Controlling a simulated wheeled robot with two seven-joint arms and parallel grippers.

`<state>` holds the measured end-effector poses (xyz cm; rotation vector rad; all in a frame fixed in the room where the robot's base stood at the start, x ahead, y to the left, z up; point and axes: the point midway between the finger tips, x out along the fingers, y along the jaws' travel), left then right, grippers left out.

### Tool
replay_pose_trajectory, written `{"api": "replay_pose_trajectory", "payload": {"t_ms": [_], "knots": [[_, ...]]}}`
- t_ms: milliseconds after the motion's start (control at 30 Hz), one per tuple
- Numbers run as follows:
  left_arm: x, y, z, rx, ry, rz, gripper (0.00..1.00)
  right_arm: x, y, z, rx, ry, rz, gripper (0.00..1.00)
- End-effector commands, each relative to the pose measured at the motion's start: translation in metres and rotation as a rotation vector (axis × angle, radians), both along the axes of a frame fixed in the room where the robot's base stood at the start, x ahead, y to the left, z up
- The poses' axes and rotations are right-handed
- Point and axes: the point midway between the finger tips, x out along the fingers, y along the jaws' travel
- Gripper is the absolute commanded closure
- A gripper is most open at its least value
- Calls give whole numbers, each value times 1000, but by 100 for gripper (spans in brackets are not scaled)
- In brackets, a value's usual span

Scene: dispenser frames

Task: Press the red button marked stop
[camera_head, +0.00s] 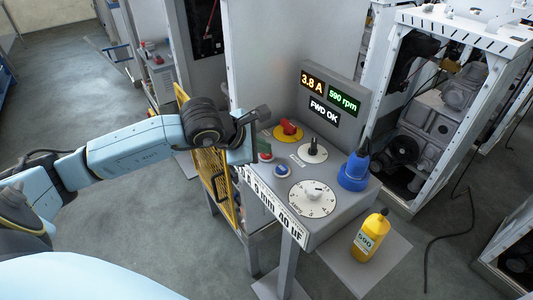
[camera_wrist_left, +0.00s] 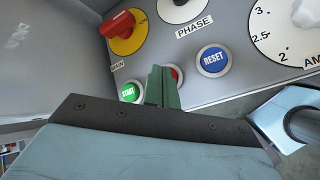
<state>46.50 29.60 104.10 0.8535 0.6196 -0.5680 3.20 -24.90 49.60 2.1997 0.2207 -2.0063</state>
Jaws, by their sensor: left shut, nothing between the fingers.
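The red button (camera_wrist_left: 178,75) shows in the left wrist view between the green START button (camera_wrist_left: 130,92) and the blue RESET button (camera_wrist_left: 212,60). It is partly hidden behind my left gripper (camera_wrist_left: 163,86), whose green fingers are shut and empty. No stop lettering is readable on the visible part. In the head view, my left gripper (camera_head: 262,147) is over the left edge of the grey control panel (camera_head: 262,185), and a bit of red shows beside its fingertips. I cannot tell whether the fingers touch the button. My right gripper is not in view.
A red rotary switch on a yellow disc (camera_head: 288,130), a PHASE knob (camera_head: 313,150) and a white dial (camera_head: 312,197) sit on the panel. A blue object (camera_head: 353,174) stands at its right. A yellow bottle (camera_head: 370,238) stands on a low shelf. A display (camera_head: 330,98) rises behind.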

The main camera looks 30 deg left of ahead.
Motion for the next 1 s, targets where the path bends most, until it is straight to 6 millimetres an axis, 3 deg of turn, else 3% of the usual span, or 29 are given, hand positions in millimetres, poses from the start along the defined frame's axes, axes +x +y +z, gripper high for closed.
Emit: {"api": "replay_pose_trajectory", "payload": {"t_ms": [600, 1000], "knots": [[0, 0, -3, 0, 1, 0, 100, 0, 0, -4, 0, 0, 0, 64], [0, 0, 14, 0, 0, 0, 100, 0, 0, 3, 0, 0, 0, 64]]}}
